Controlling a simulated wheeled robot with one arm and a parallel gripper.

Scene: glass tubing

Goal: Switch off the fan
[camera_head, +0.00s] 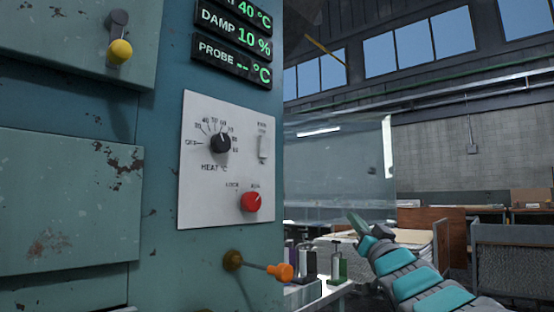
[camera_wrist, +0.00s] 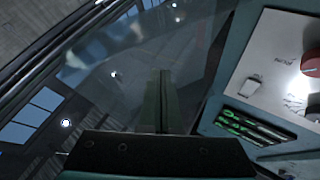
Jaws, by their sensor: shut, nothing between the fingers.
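The fan switch (camera_head: 262,148) is a small pale rocker on the white control plate (camera_head: 195,205), under a small label that seems to read FAN. I cannot tell which way it is set. It also shows in the wrist view (camera_wrist: 250,86), to the right of my fingers. My gripper (camera_head: 357,222) is to the right of the plate and lower than the switch, apart from the panel. In the wrist view my gripper (camera_wrist: 160,100) has its green fingers together, with nothing held.
The plate also carries a black heat knob (camera_head: 221,142) and a red knob (camera_head: 251,202). Green-lit displays (camera_head: 235,40) sit above. An orange-tipped lever (camera_head: 280,271) sticks out below the plate. A clear glass pane (camera_head: 340,165) stands behind my gripper.

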